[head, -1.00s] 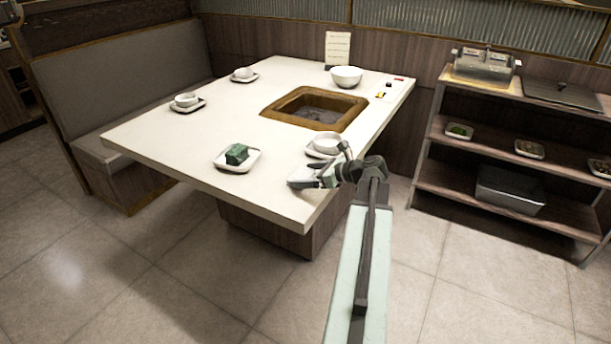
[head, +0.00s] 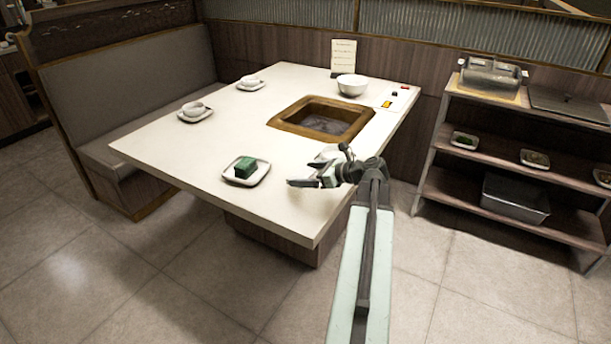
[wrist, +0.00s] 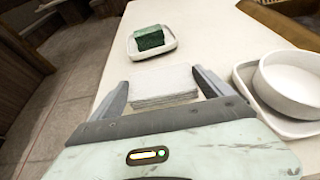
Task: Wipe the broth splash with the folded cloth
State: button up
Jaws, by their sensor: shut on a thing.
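The folded cloth (wrist: 165,85) is a white, layered, flat pad between the two fingers of my gripper (wrist: 163,92) in the wrist view. My gripper is shut on it. In the head view my gripper (head: 306,183) is over the near right part of the cream table (head: 190,145). The cloth can hardly be told apart from the fingers there. Whether it touches the tabletop is unclear. I can make out no broth splash in either current view; the gripper and cloth may hide part of the table.
A green block (head: 246,168) sits on a white dish (head: 238,180) left of my gripper. A white bowl (wrist: 290,78) on a saucer stands close on the right in the wrist view. A wooden-framed grill well (head: 285,122) lies beyond. The table's near edge is close.

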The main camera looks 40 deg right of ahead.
jog(key=shift+r+p, duration=1.35)
jog(key=shift+r, duration=0.35)
